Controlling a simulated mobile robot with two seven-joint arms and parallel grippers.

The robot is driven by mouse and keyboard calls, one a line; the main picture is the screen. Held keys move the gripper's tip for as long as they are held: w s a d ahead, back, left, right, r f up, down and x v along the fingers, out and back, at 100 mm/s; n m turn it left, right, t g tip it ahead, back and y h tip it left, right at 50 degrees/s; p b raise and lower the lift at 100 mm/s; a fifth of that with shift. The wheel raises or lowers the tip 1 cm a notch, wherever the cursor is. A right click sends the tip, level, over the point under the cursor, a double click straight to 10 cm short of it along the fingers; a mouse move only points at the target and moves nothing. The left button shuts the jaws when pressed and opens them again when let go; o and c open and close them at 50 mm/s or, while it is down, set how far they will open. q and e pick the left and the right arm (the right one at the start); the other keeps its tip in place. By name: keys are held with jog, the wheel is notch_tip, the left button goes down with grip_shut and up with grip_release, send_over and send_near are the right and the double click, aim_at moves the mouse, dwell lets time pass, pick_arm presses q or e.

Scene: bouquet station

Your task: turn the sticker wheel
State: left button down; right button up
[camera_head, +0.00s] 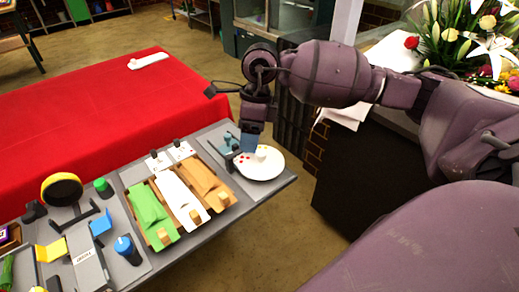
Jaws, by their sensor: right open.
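The sticker wheel (262,169) is a white disc with small red and yellow marks, lying flat at the right end of the grey station board. A small white block or knob (261,152) stands on its far part. My right gripper (245,149) comes down from above at the wheel's far left edge, with its jaws open. Its fingertips are small here, and I cannot tell whether they touch the wheel. A blue-grey part (230,141) beside the fingers hides some of the edge. My left gripper is out of view.
Left of the wheel are trays with green, white and brown wraps (184,203). Further left are a yellow-and-black roll (62,188), a green-capped jar (103,187) and a blue-capped jar (127,249). A red-covered table (100,110) stands behind; flowers (465,40) are at upper right.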

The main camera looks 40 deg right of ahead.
aim_at(261, 152)
jog(key=w+d+r+h, duration=0.2)
jog(key=d+h, duration=0.1)
jog(key=d, duration=0.1)
jog(key=shift+t, duration=0.3)
jog(key=f, duration=0.5)
jog(key=f+b, duration=0.1)
jog(key=f, duration=0.4)
jog(key=shift+s+d+f, duration=0.15)
jog(key=shift+s+f, duration=0.05)
jog(key=c, duration=0.9)
